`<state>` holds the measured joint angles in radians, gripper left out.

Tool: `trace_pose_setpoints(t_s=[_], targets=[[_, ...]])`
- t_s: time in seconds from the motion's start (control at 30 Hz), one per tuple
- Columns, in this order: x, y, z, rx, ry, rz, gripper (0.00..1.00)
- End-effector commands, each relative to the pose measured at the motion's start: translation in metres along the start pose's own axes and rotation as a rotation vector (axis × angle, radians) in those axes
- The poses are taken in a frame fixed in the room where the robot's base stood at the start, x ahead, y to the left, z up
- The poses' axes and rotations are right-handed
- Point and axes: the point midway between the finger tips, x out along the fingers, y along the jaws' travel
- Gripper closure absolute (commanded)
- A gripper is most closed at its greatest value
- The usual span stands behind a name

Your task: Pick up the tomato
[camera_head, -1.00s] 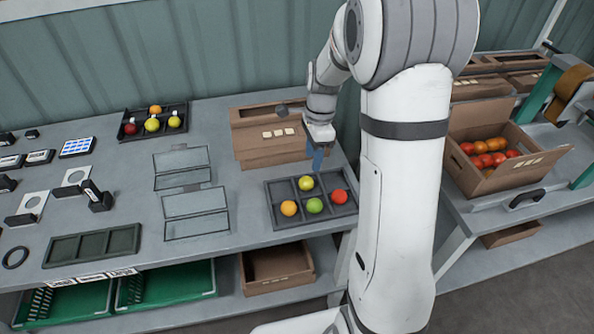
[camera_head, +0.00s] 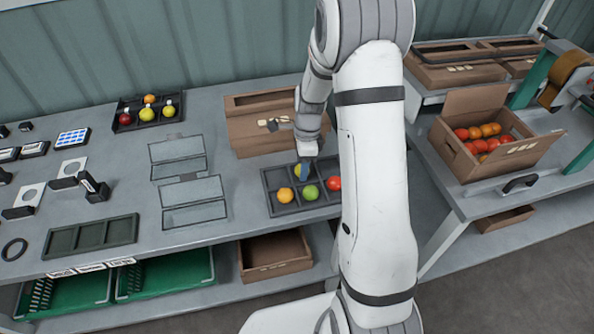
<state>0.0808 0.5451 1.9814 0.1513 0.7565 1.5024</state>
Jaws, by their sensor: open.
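A dark compartment tray (camera_head: 272,206) on the grey table holds several tomatoes. An orange-yellow tomato (camera_head: 285,195) lies front left and a green one (camera_head: 310,192) front middle. A red tomato (camera_head: 334,183) sits at the right, beside my arm. The gripper is open.
A brown carton (camera_head: 240,134) stands just behind the tray. Another dark tray (camera_head: 122,103) with tomatoes is at the back left. Clear flip-lid boxes (camera_head: 180,160) lie left of the tray. An open carton (camera_head: 456,150) of tomatoes is on the right-hand table.

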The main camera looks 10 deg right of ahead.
Motion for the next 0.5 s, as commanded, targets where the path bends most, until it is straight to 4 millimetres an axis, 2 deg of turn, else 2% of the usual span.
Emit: trace_pose_setpoints(t_s=[0.07, 0.27, 0.5], targets=[[-0.0001, 0.0, -0.0001, 0.0, 0.0, 0.0, 0.56], [-0.0003, 0.0001, -0.0004, 0.001, 0.0, 0.0, 0.71], [-0.0005, 0.0, -0.0007, 0.001, 0.0, 0.0, 0.72]])
